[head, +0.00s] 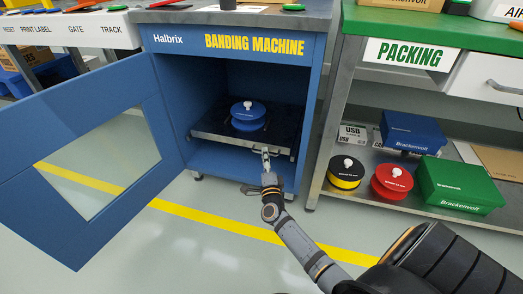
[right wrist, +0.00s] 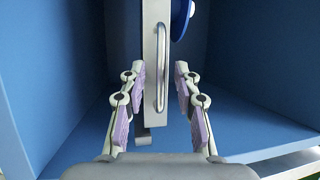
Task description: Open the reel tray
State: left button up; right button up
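The reel tray (head: 208,125) is a dark, flat tray with a grey front edge inside the open blue banding machine cabinet. A blue reel (head: 248,116) with a white knob sits on it. In the right wrist view the tray edge (right wrist: 153,125) stands upright, with the tray's metal handle (right wrist: 161,104) in front and part of the blue reel (right wrist: 181,17) at top. My right gripper (head: 265,153) is at the tray's front edge. In the wrist view this gripper (right wrist: 160,80) is open, its fingers apart on either side of the handle. My left gripper is not in view.
The blue cabinet door (head: 95,95) with its window hangs wide open at left. The packing bench (head: 440,32) stands right; its lower shelf holds a black-yellow reel (head: 346,178), a red reel (head: 391,186), a green box (head: 458,183) and a blue box (head: 412,130).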

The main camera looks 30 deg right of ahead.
jog(key=shift+w+d+r, duration=0.1)
jog(key=shift+w, duration=0.15)
grip_shut()
dwell(0.3)
